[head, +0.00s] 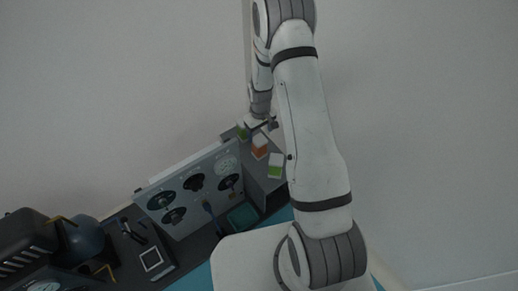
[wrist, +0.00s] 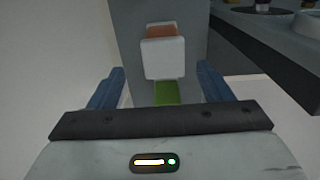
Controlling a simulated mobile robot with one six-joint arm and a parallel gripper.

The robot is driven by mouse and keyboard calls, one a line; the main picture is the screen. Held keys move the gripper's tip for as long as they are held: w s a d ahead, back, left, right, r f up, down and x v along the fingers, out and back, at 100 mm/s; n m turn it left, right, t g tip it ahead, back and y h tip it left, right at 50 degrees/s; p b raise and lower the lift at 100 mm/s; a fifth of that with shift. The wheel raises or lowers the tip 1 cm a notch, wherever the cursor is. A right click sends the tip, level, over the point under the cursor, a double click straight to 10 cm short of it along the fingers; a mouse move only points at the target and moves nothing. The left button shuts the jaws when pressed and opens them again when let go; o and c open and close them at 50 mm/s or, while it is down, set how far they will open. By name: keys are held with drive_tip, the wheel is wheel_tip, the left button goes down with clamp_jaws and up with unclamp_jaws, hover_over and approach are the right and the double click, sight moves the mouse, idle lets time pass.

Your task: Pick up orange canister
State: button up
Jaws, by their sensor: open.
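The orange canister (head: 260,151) has a white upper part and an orange lower part. It stands on the grey surface in the head view. In the wrist view its orange part (wrist: 161,31) shows beyond a white face. My gripper (head: 268,124) is just behind it in the head view. In the wrist view the two blue fingers of my gripper (wrist: 160,72) are spread apart, with the white face between and slightly beyond their tips. I cannot tell whether they touch it.
A green and white canister (head: 275,167) stands in front of the orange one. Another green item (head: 242,132) is at the back left, near my gripper. A grey instrument panel with dials (head: 193,192) stands to the left. A dark shelf edge (wrist: 265,55) is at the wrist view's right.

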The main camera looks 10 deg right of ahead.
sight(259, 139)
drive_tip(key=f, duration=0.2)
drive_tip(key=f+b, duration=0.1)
drive_tip(key=f, duration=0.2)
drive_tip(key=shift+s+a+f+b, duration=0.1)
drive_tip(key=shift+a+f+b, duration=0.1)
drive_tip(key=shift+b, duration=0.1)
drive_tip(key=c, duration=1.2)
drive_tip(key=shift+r, duration=0.1)
